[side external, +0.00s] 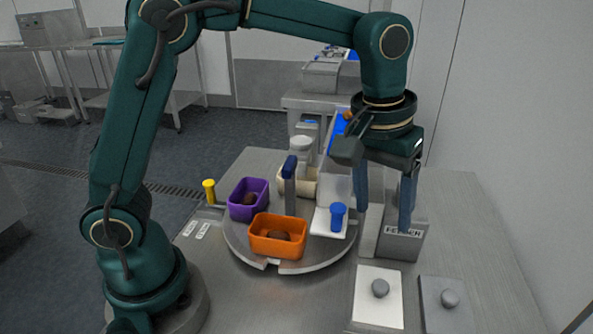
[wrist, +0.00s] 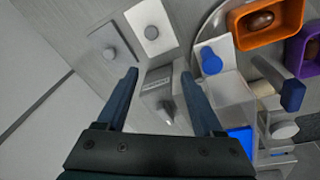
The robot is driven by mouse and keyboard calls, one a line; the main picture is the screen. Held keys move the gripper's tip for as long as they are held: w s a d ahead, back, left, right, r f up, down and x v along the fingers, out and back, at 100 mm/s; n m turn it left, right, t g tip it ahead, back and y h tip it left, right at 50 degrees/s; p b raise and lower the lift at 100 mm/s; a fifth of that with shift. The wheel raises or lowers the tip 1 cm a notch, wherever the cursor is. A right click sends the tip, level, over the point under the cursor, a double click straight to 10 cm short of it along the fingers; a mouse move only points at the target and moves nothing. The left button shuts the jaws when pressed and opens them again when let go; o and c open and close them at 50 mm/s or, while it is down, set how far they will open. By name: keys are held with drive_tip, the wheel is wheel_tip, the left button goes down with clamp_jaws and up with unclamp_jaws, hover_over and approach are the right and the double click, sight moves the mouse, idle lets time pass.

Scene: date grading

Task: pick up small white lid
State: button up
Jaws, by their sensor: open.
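The small white lid (side external: 367,312) is a flat white square plate with a grey round knob, lying on the steel table at the front right. It also shows at the top of the wrist view (wrist: 143,14). My gripper (side external: 384,216) is open and points down over the feeder box, behind and above the lid. In the wrist view my gripper (wrist: 160,76) has its two blue fingers apart with nothing held, and the lid lies beyond the fingertips.
A grey lid (side external: 432,315) with a similar knob lies right beside the white one. The metal feeder box (side external: 402,246) stands under my fingers. A round turntable (side external: 300,266) carries an orange bin (side external: 263,247), a purple bin (side external: 241,210) and a blue-knobbed piece (side external: 337,217).

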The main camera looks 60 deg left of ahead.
drive_tip(key=m+g, duration=0.1)
drive_tip(key=g, duration=0.1)
hover_over(382, 284)
drive_tip(key=shift+y, duration=0.3)
wheel_tip(382, 284, down, 7)
drive_tip(key=shift+w+a+r, duration=0.1)
drive_tip(key=shift+w+r, duration=0.05)
drive_tip(key=shift+f, duration=2.7)
clamp_jaws()
